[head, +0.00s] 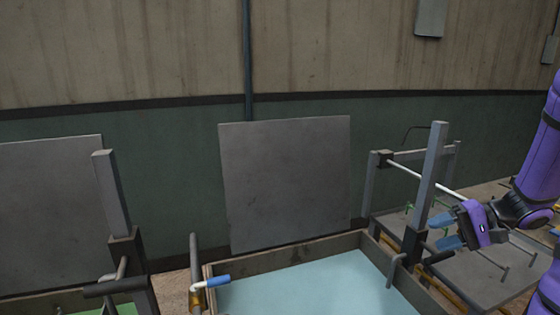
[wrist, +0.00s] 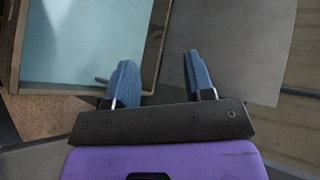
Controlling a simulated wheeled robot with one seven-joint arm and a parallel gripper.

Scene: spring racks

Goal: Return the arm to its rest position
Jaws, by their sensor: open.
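My gripper (head: 443,231) is at the right of the head view, on my purple arm, which comes in from the right edge. It is beside the grey upright post of the right-hand rack (head: 430,178). Its two blue fingers are apart with nothing between them. In the wrist view the same blue fingers (wrist: 158,82) stand apart and empty, above the edge of a wooden-framed tray with a light blue floor. I cannot tell whether the gripper touches the rack.
The blue-floored tray (head: 221,267) lies at bottom centre, with a blue-tipped handle (head: 218,281) at its left. Another post (head: 111,192) stands at left. Grey panels (head: 285,185) lean near the wall. A white rod (head: 425,181) spans the right rack.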

